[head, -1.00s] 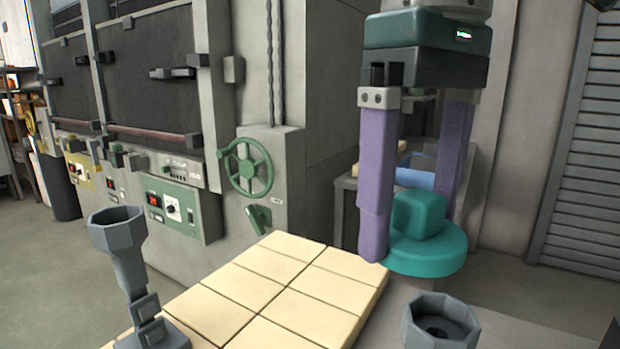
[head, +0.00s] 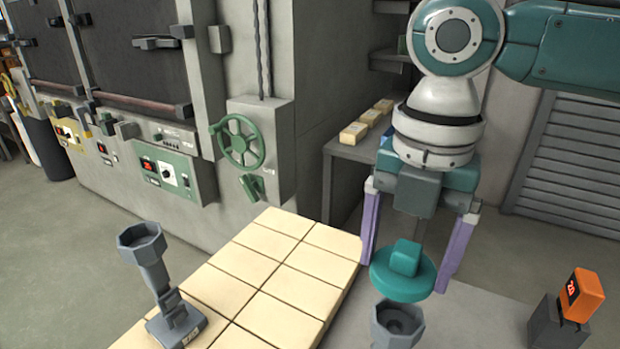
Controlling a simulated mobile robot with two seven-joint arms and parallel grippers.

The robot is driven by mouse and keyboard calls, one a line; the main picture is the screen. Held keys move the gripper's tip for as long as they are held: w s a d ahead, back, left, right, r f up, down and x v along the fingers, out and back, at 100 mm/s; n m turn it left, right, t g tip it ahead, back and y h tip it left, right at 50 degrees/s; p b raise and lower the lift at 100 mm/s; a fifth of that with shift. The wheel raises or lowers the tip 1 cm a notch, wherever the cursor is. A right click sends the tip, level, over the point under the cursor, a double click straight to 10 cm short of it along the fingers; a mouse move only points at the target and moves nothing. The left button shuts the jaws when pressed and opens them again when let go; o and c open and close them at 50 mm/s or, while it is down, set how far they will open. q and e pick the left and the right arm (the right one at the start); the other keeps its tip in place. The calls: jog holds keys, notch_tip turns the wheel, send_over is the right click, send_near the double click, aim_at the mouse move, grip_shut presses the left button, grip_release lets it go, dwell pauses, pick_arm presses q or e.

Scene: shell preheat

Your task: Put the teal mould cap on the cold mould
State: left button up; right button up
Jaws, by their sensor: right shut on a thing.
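The teal mould cap (head: 403,284) is a round disc with a block-shaped grip on top. My right gripper (head: 405,270) comes down from above and is shut on the cap, with one purple finger on each side. The cap hangs roughly level, just above and behind a grey octagonal mould (head: 398,335) in the picture. The mould has an open, dark hollow and is cut off by the bottom edge. I cannot tell the exact gap between cap and mould. My left gripper is not in view.
A grey octagonal cup on a stem and base (head: 170,320) stands at the left on cream tiles (head: 270,283). An orange block marked 20 (head: 583,296) is at the right on a dark stand. A furnace with a green handwheel (head: 238,142) stands behind.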

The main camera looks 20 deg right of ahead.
jog(key=shift+s+d+n+p, duration=0.1)
jog(key=shift+d+n+p, duration=0.15)
jog(key=shift+n, duration=0.35)
jog(key=shift+s+d+n+p, duration=0.1)
jog(key=shift+n+p, duration=0.1)
jog(key=shift+n, duration=0.4)
jog(key=shift+f+n, duration=0.15)
jog(key=shift+n, duration=0.15)
jog(key=shift+f, duration=0.15)
notch_tip(320, 180, down, 6)
jog(key=b, duration=0.6)
jog(key=shift+d, duration=0.1)
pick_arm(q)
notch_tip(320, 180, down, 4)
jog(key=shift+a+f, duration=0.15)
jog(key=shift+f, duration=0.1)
pick_arm(e)
jog(key=shift+r, duration=0.2)
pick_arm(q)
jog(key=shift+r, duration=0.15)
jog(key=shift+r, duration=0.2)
pick_arm(e)
jog(key=shift+r, duration=0.1)
pick_arm(q)
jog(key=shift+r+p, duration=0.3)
jog(key=shift+p, duration=0.25)
